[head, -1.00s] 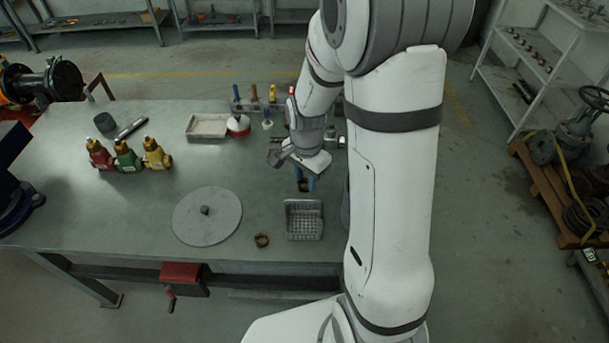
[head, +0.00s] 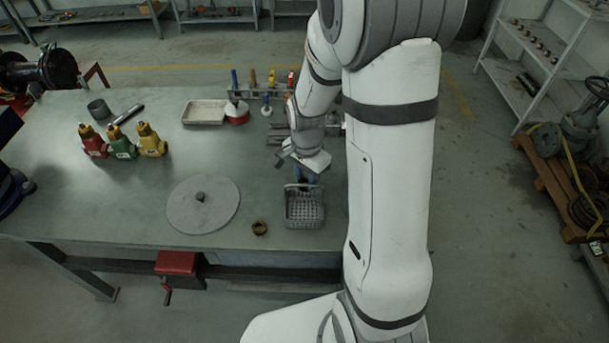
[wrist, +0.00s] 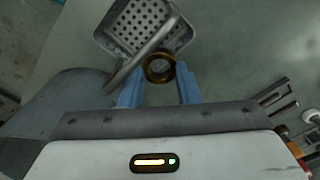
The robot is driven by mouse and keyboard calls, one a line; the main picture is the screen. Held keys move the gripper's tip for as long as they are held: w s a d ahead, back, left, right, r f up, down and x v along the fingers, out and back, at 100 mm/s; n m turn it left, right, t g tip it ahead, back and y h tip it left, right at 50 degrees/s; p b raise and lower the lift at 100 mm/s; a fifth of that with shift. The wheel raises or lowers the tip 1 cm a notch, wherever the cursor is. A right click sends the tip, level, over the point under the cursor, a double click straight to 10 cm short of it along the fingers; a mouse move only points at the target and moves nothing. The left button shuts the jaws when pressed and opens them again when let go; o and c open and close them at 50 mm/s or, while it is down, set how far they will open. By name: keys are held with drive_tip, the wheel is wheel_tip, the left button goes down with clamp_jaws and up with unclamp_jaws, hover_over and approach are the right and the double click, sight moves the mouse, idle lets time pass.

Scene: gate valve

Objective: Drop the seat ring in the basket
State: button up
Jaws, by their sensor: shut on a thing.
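My gripper (wrist: 160,82) has blue fingers shut on a brass-coloured seat ring (wrist: 159,68), seen in the wrist view. The grey perforated basket (head: 304,215) stands on the bench in the head view, with its handle at the far side. My gripper (head: 300,176) is just beyond the basket's far rim in that picture, and the ring is mostly hidden there. In the wrist view the basket (wrist: 140,25) lies above the ring, and the ring overlaps the near handle and rim; I cannot tell whether they touch.
Red, green and yellow bottles (head: 123,143), a shallow tray (head: 205,112) and a tool rack (head: 265,95) stand farther back. The bench's left middle is clear.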

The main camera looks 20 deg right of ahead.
drive_tip(key=shift+f, duration=0.3)
drive_tip(key=o, duration=1)
drive_tip(key=shift+o, duration=0.2)
wheel_tip(320, 180, up, 8)
drive_tip(key=p, duration=0.5)
drive_tip(key=shift+s, duration=0.1)
idle(0.5)
